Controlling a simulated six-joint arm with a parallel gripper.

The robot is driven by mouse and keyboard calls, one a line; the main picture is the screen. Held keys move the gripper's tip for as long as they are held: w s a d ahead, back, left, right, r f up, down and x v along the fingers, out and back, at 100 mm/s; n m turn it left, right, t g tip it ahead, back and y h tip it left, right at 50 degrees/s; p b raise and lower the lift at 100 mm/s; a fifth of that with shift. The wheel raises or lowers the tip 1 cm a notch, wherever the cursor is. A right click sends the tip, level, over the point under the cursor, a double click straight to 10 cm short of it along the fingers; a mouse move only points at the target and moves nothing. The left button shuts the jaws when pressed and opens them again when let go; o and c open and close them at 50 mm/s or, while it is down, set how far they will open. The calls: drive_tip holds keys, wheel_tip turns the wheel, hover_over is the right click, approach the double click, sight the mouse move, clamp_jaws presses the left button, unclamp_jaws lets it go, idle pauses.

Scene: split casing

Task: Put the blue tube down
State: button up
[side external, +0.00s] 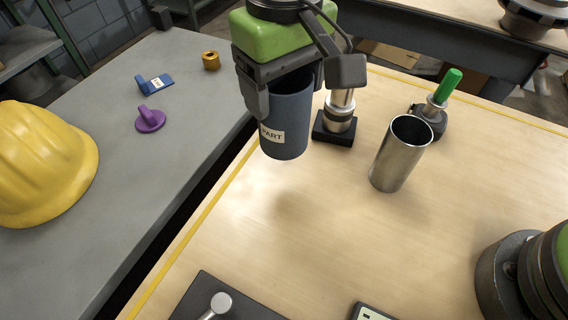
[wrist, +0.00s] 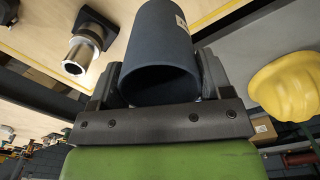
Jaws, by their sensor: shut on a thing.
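The blue tube (side external: 287,128) is dark blue, with a label reading PART on its side. My gripper (side external: 297,88) is shut on it and holds it upright above the wooden table (side external: 262,215). A soft shadow lies on the table below, and the tube's bottom is apart from the surface. In the wrist view the tube (wrist: 160,50) fills the space between the two fingers of my gripper (wrist: 158,85), its open end facing the camera.
A steel cylinder (side external: 400,155) stands right of the tube. A black-based metal fitting (side external: 338,122) stands close behind it, and a green-handled tool (side external: 440,100) is farther right. A yellow helmet (side external: 45,165) sits on the grey bench (side external: 95,225). The table's middle is clear.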

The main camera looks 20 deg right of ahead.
sight(284, 139)
wheel_tip(284, 139, down, 9)
drive_tip(key=shift+f, duration=0.1)
idle(0.3)
drive_tip(key=shift+f, duration=0.15)
drive_tip(key=o, duration=1.2)
